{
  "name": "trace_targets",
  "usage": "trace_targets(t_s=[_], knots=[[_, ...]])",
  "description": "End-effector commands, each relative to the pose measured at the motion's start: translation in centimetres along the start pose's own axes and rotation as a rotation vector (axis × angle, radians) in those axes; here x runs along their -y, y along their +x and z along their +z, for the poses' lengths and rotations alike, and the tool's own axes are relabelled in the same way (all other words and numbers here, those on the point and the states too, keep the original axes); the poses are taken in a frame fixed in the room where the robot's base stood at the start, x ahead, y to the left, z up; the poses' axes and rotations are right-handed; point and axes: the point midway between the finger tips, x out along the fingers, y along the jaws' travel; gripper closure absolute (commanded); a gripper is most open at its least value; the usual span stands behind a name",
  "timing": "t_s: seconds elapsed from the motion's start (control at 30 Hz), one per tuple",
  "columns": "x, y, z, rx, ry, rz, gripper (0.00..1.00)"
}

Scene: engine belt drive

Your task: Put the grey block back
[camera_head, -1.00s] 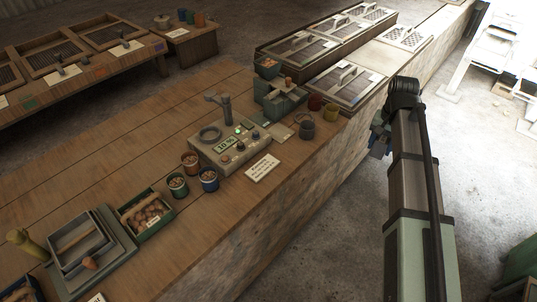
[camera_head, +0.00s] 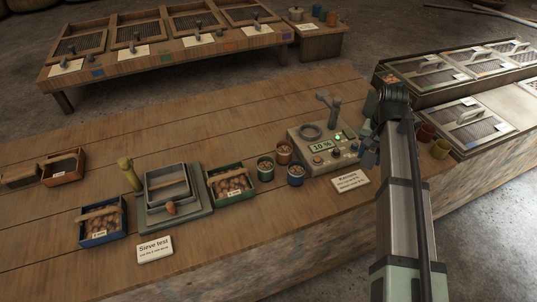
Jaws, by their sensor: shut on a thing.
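My gripper (camera_head: 369,148) is at the end of my arm, right of the middle, near the right edge of the device with the 10 % display (camera_head: 322,147). It is shut on a small dark blue-grey thing, which I take to be the grey block. My arm covers much of it, so its outline and the fingertips are hard to make out. I cannot tell whether it touches the device or the bench. No other loose grey block shows clearly.
The wooden bench (camera_head: 110,150) is clear at its left back. Several small pots, including a blue one (camera_head: 296,174), stand left of the device. A sieve stand (camera_head: 182,219) and a green tray (camera_head: 212,184) are farther left. Lidded mesh boxes (camera_head: 460,62) stand at the right.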

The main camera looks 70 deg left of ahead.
Motion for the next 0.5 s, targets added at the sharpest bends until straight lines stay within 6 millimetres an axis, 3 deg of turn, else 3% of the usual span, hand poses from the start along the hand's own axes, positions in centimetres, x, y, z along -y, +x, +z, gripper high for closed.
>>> trace_targets(t_s=[0.03,0.5], knots=[[2.0,0.0,0.3,0.0,-0.028,0.0,0.92],[18.5,0.3,5.3,0.0,-0.269,0.0,0.92]])
